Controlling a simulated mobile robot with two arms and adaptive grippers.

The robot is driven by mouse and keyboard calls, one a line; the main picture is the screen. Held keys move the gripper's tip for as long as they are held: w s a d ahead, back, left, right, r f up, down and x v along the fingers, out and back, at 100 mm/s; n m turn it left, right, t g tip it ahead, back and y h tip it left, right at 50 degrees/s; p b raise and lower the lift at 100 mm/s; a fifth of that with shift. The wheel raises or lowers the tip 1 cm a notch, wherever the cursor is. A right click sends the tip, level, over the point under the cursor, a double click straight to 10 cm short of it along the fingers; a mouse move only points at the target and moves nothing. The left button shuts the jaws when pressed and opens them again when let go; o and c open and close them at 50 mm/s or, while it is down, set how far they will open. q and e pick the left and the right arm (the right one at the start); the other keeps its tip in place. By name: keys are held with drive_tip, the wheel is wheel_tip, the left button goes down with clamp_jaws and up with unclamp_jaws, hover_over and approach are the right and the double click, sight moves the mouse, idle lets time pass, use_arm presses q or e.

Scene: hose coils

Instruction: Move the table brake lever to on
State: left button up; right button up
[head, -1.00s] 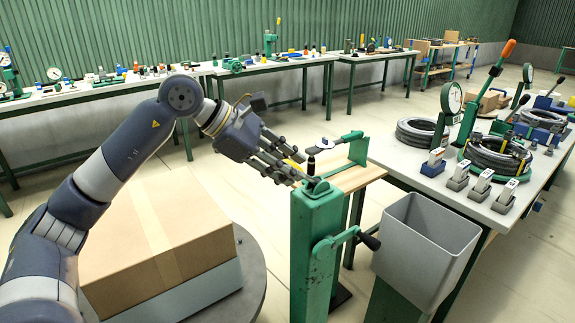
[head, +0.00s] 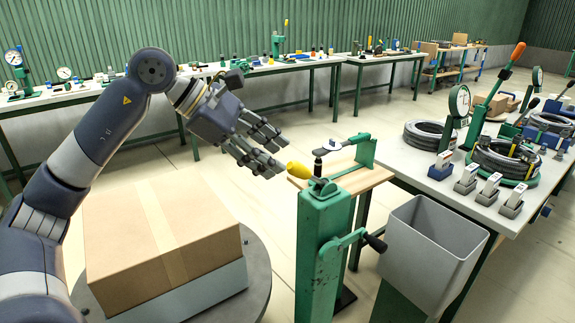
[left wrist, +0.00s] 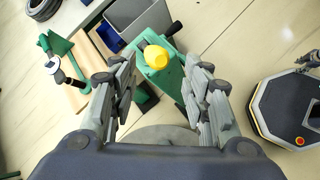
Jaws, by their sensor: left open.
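The lever's yellow knob (head: 300,170) sits at the top of a green post (head: 322,235), leaning toward the left. In the left wrist view the yellow knob (left wrist: 156,57) shows beyond and between the fingertips, on the green post top (left wrist: 165,75). I cannot read any on or off marking. My left gripper (head: 272,155) is open and empty, just left of the knob and a little above it, apart from it in the head view. My right gripper is not in view.
A cardboard box (head: 165,235) stands on the round table (head: 258,270) at left. A crank handle (head: 374,242) sticks out of the post's right side. A grey bin (head: 430,255) stands to the right. A wooden bench with a green clamp (head: 362,152) is behind the post.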

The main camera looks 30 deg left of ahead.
use_arm(q)
drive_tip(key=v, duration=0.5)
drive_tip(key=shift+s+a, duration=0.1)
drive_tip(key=shift+s, duration=0.05)
idle(0.6)
